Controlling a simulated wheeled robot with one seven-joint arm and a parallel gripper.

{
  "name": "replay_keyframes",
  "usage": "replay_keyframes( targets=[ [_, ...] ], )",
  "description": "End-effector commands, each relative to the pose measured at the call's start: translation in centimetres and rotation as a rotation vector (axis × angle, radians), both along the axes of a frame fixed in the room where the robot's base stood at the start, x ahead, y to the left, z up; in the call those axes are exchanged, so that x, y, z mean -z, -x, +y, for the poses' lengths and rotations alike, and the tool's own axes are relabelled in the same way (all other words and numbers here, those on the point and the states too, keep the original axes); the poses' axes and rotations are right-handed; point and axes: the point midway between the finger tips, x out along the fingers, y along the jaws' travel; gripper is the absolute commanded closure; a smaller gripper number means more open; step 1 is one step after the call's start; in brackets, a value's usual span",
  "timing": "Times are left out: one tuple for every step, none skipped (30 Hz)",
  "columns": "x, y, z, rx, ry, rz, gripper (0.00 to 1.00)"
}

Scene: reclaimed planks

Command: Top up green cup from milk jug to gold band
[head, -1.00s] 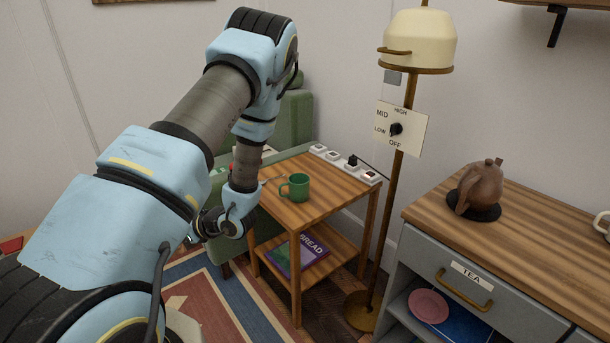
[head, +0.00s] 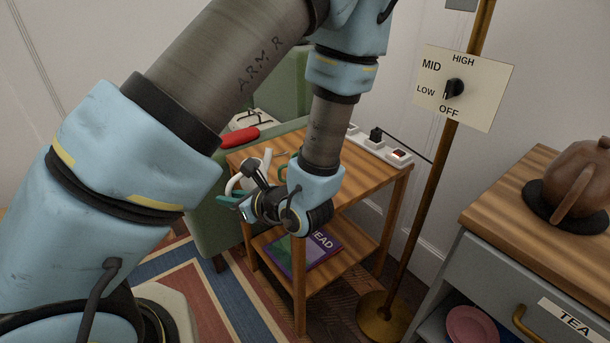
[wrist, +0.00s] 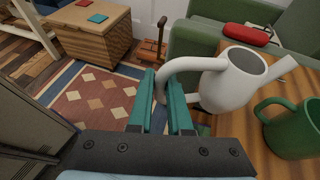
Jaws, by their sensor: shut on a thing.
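My gripper (wrist: 168,98), with teal fingers, is shut on the handle of the white milk jug (wrist: 226,84) in the wrist view. The jug's spout points right, towards the side of the green cup (wrist: 296,130). The cup stands on the wooden side table, cut off by the picture's right edge. No gold band or milk level can be made out. In the head view my gripper (head: 240,203) and the jug (head: 246,178) are at the table's left side. My arm hides most of the cup (head: 283,170) there.
The side table (head: 375,182) has a power strip (head: 378,143) along its back and a book (head: 290,262) below. A green armchair (head: 215,205) with a red item (head: 240,137) stands behind. A lamp pole (head: 425,190) and a cabinet (head: 478,255) are to the right.

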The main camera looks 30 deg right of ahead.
Motion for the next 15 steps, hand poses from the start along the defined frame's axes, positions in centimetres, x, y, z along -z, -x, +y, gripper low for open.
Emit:
replay_keyframes(
  targets=[
    [0.9,1.1,-0.8,0.035,0.001,-0.002,1.00],
    [1.0,1.7,-1.1,0.053,0.001,-0.002,1.00],
    [1.0,2.3,-1.4,0.072,0.000,-0.003,1.00],
    [1.0,2.7,-1.7,0.084,0.000,-0.003,1.00],
    [1.1,3.1,-1.8,0.094,-0.001,-0.004,1.00],
    [1.0,3.4,-2.0,0.105,-0.001,-0.005,1.00],
    [1.0,3.6,-2.1,0.110,-0.002,-0.005,1.00],
    [1.0,3.8,-2.1,0.116,-0.002,-0.005,1.00],
    [0.9,4.0,-2.2,0.120,-0.002,-0.006,1.00],
    [0.9,4.0,-2.2,0.122,-0.002,-0.006,1.00],
    [0.9,4.1,-2.2,0.123,-0.001,-0.006,1.00],
    [0.8,4.1,-2.2,0.123,-0.001,-0.006,1.00],
    [0.8,4.1,-2.2,0.123,-0.001,-0.006,1.00],
    [0.8,4.1,-2.2,0.122,-0.002,-0.006,1.00],
    [0.8,4.1,-2.2,0.122,-0.001,-0.005,1.00]
  ],
)
